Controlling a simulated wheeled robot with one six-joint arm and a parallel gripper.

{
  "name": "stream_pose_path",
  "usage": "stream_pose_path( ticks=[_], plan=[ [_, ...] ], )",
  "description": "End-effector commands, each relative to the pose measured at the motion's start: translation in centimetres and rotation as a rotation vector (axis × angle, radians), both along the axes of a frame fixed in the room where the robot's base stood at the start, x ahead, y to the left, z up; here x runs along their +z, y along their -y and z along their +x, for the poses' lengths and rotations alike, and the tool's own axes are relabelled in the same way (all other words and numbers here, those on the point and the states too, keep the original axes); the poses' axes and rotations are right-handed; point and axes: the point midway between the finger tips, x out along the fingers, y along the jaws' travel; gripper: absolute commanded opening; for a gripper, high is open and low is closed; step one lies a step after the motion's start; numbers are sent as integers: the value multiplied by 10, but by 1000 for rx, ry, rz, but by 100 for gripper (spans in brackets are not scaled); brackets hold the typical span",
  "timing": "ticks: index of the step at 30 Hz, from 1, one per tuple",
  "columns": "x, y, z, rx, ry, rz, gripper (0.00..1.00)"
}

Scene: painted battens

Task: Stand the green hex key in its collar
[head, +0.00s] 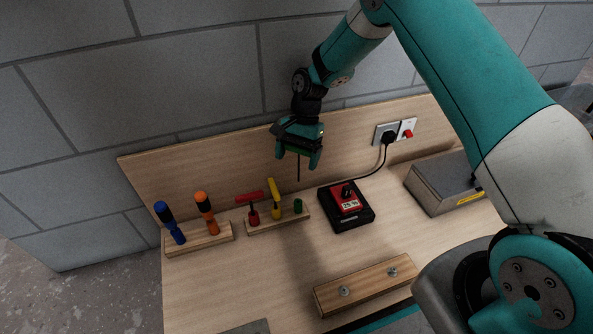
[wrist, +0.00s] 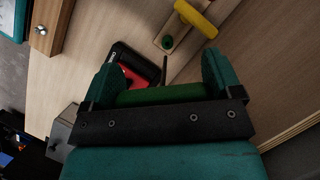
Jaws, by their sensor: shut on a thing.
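The green hex key (wrist: 160,95) is held crosswise between the jaws of my gripper (wrist: 162,82); its dark shank (head: 298,170) points down. In the head view my gripper (head: 298,157) is in the air above the back of the bench. The green collar (head: 298,205) is at the right end of a small wooden batten (head: 265,223), with nothing in it. It also shows in the wrist view (wrist: 167,42), beyond the shank's tip and apart from it. A red hex key (head: 250,197) and a yellow hex key (head: 273,187) stand in their collars on the same batten.
A black charger with a red pack (head: 346,205) sits just right of the collar, its cable running to the wall socket (head: 388,135). Blue (head: 170,222) and orange (head: 206,213) screwdrivers stand at left. A grey metal box (head: 440,185) and a bolted batten (head: 366,284) are at right and front.

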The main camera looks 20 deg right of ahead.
Motion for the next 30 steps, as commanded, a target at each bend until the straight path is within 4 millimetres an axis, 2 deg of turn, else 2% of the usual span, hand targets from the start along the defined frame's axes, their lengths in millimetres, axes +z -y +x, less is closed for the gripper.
stream_pose_path(
  ticks=[19, 21, 30],
  plan=[
    [2, -1, -1, -4, -4, 0, 61],
    [-9, -1, -1, -4, -4, 0, 61],
    [-35, -1, 0, -3, -3, 1, 61]
  ],
)
